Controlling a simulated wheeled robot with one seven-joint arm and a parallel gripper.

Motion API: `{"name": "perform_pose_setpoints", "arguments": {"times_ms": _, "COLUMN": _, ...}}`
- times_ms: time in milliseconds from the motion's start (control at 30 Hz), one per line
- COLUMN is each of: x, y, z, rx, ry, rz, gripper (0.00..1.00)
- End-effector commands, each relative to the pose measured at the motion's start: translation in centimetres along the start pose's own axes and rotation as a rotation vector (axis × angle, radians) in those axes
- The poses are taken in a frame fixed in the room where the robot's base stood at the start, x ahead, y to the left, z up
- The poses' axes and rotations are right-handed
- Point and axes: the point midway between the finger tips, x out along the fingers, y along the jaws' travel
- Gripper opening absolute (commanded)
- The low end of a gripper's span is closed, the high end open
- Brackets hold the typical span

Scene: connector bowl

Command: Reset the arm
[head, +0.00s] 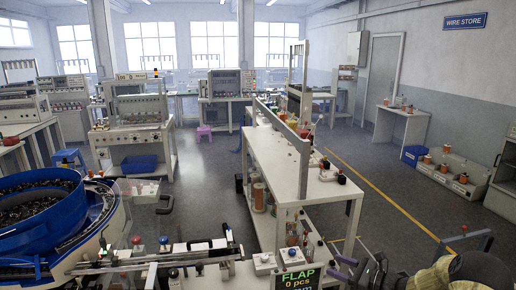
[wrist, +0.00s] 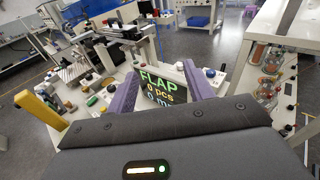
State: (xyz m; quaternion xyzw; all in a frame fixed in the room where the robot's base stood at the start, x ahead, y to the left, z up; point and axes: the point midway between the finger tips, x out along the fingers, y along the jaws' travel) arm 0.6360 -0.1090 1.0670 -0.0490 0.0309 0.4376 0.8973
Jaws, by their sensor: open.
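My gripper (wrist: 161,70) is open in the wrist view, with its two purple fingers spread apart and nothing held between them. Beyond the fingers is a black display (wrist: 160,88) reading "FLAP 0 pcs", on a pale machine top. In the head view my gripper is at the lower right, partly cut off by the frame, just right of the same display (head: 296,280). A blue bowl (head: 38,205) full of small dark parts stands at the left of the head view.
A linear track (head: 155,258) runs from the bowl toward the display. Buttons (head: 292,253) stand by the display. A long white bench (head: 290,170) with spools and posts stands ahead. Open floor with a yellow line (head: 380,190) lies to its right.

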Motion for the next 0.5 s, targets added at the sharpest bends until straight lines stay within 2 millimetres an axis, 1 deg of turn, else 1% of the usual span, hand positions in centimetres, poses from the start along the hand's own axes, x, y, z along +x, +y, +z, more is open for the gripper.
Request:
{"name": "perform_pose_setpoints", "arguments": {"times_ms": 267, "x": 2.1, "y": 5.1, "z": -1.9, "rx": -0.125, "ry": 0.156, "rz": 0.169, "gripper": 0.52}}
{"name": "perform_pose_setpoints", "arguments": {"times_ms": 367, "x": 2.7, "y": 7.6, "z": -2.8, "rx": -0.196, "ry": 0.23, "rz": 0.254, "gripper": 0.52}}
{"name": "perform_pose_setpoints", "arguments": {"times_ms": 467, "x": 3.1, "y": 10.8, "z": -4.0, "rx": -0.294, "ry": 0.322, "rz": 0.364, "gripper": 0.52}}
{"name": "perform_pose_setpoints", "arguments": {"times_ms": 500, "x": 3.2, "y": 12.3, "z": -4.7, "rx": -0.345, "ry": 0.365, "rz": 0.417, "gripper": 0.52}}
